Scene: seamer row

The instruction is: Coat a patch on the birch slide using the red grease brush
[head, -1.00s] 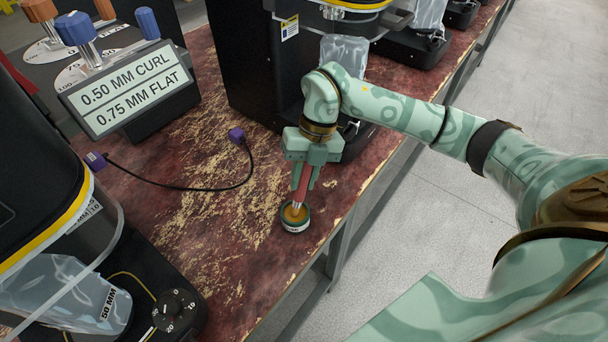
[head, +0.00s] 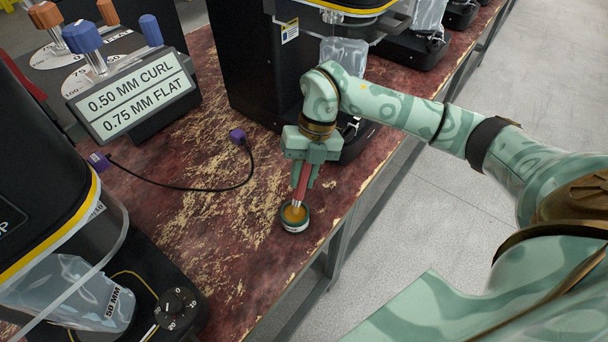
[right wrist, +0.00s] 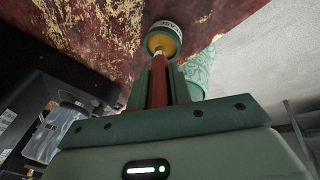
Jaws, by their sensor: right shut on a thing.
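My right gripper (head: 303,180) is shut on the red handle of the grease brush (head: 300,189) and points down. The brush stands nearly upright with its tip inside a small round tin of amber grease (head: 295,226) near the bench's front edge. The bristles are hidden in the tin. In the right wrist view the red handle (right wrist: 158,82) runs between the fingers to the grease tin (right wrist: 164,27). I cannot make out the birch slide in these views. My left gripper is not in view.
The worn red bench (head: 215,215) has bare room left of the tin. A black cable with purple plugs (head: 237,136) lies there. Black seamer machines (head: 255,75) stand behind and at lower left. A sign (head: 133,95) reads 0.50 MM CURL, 0.75 MM FLAT, beside knobs (head: 82,36).

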